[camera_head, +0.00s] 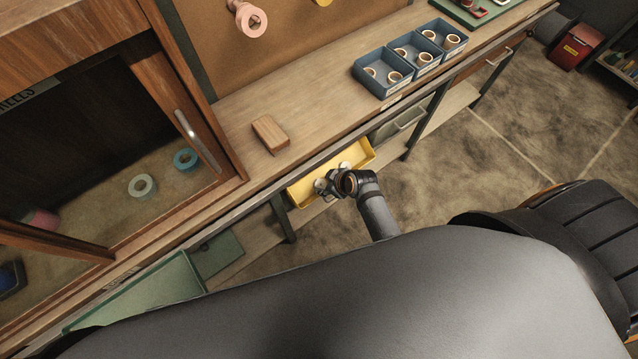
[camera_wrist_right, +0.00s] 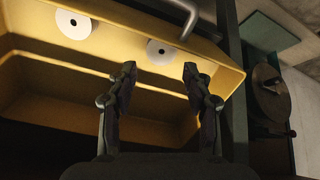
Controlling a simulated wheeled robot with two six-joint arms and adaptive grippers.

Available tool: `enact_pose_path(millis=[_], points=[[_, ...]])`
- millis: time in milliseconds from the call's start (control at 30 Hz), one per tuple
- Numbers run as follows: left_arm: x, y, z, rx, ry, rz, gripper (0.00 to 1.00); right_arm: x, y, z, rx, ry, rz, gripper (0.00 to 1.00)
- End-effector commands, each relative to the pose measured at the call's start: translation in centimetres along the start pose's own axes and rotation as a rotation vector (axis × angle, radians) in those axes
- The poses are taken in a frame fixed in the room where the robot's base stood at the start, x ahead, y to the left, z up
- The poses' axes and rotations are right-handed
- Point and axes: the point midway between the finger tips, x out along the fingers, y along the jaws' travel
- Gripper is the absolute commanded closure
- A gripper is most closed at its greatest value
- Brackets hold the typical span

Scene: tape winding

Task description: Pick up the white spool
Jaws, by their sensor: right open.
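A yellow drawer (camera_head: 364,153) stands open below the worktop. Two white spools lie in it in the right wrist view: one white spool (camera_wrist_right: 160,51) just beyond and between my fingertips, another white spool (camera_wrist_right: 73,24) farther left. In the head view, a small white spool (camera_head: 345,166) shows in the drawer beside my gripper. My right gripper (camera_head: 327,184) is over the drawer. In the wrist view my right gripper (camera_wrist_right: 160,71) is open with nothing between its fingers, apart from the nearer spool. My left gripper is not in view.
Blue bins (camera_head: 382,75) with rings and a wooden block (camera_head: 270,133) are on the worktop. A cabinet at left holds tape rolls (camera_head: 142,187). A green tray (camera_head: 150,288) is lower left.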

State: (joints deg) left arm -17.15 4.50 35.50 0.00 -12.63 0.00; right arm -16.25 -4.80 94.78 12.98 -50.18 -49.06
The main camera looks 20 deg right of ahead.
Motion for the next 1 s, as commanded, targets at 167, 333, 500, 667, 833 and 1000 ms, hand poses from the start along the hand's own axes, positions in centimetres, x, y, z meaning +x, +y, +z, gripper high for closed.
enact_pose_path(millis=[167, 333, 500, 667, 833, 1000], points=[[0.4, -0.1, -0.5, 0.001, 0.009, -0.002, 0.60, 2.5, -0.1, 0.2, 0.001, -0.001, -0.001, 0.49], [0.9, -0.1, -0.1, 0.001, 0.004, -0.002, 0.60, 4.9, -0.1, 0.2, 0.001, -0.001, 0.000, 0.49], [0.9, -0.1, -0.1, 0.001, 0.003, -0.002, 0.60, 5.1, -0.1, 0.2, 0.001, -0.001, 0.000, 0.49], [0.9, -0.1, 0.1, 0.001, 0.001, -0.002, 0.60, 5.1, -0.1, 0.2, 0.001, -0.001, 0.000, 0.59], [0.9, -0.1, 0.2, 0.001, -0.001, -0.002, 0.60, 5.1, -0.1, 0.2, 0.001, -0.001, 0.000, 0.79], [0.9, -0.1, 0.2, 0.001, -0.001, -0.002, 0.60, 5.1, -0.1, 0.2, 0.001, -0.001, 0.000, 0.79]])
